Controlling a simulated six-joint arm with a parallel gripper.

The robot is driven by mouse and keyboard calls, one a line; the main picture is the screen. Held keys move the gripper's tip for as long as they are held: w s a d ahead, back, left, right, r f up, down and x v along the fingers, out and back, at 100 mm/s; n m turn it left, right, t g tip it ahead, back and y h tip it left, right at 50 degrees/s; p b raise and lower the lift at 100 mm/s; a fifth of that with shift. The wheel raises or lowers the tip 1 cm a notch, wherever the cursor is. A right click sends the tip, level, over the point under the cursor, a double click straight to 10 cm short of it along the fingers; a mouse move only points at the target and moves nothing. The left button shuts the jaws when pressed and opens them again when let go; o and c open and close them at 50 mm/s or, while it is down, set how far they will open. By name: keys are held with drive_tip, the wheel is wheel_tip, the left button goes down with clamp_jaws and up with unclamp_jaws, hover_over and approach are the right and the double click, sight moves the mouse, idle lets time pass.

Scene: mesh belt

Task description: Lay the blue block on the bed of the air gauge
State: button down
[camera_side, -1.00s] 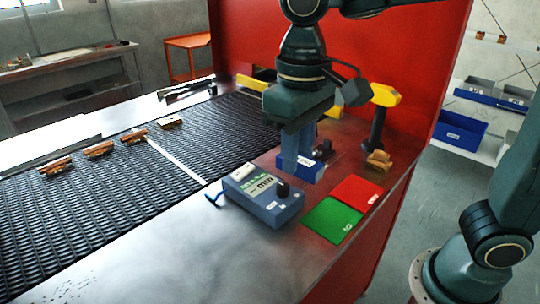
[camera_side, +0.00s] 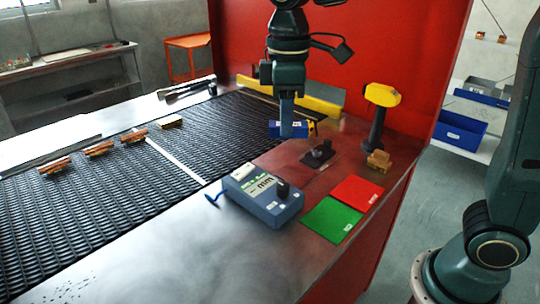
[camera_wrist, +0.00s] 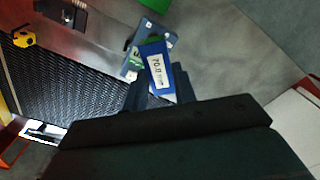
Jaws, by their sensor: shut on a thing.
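The blue block (camera_side: 289,130), with a white label, is between the fingers of my gripper (camera_side: 286,122), which is shut on it. It is held up in the air over the belt's near right edge. In the wrist view the block (camera_wrist: 157,70) shows its label, reading about 70.0, between the fingers (camera_wrist: 160,88). A grey-blue gauge box (camera_side: 262,194) with an mm display and black knob stands on the steel top. A small black plate with a round fitting (camera_side: 318,155) lies behind it, apart from the block. I cannot tell which surface is the gauge's bed.
A red mat (camera_side: 357,192) and a green mat (camera_side: 332,220) lie right of the gauge box. Brown pieces (camera_side: 100,149) lie on the mesh belt (camera_side: 110,205). The front steel top is clear.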

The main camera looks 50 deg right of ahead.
sight(293, 175)
drive_tip(key=w+d+n, duration=0.7)
drive_tip(key=d+n, duration=0.2)
drive_tip(key=d, duration=0.3)
drive_tip(key=shift+d+n, duration=0.15)
drive_tip(key=shift+n, duration=0.15)
drive_tip(key=shift+r, duration=0.1)
wheel_tip(293, 175, down, 20)
idle(1.0)
drive_tip(key=c, duration=1.1)
unclamp_jaws()
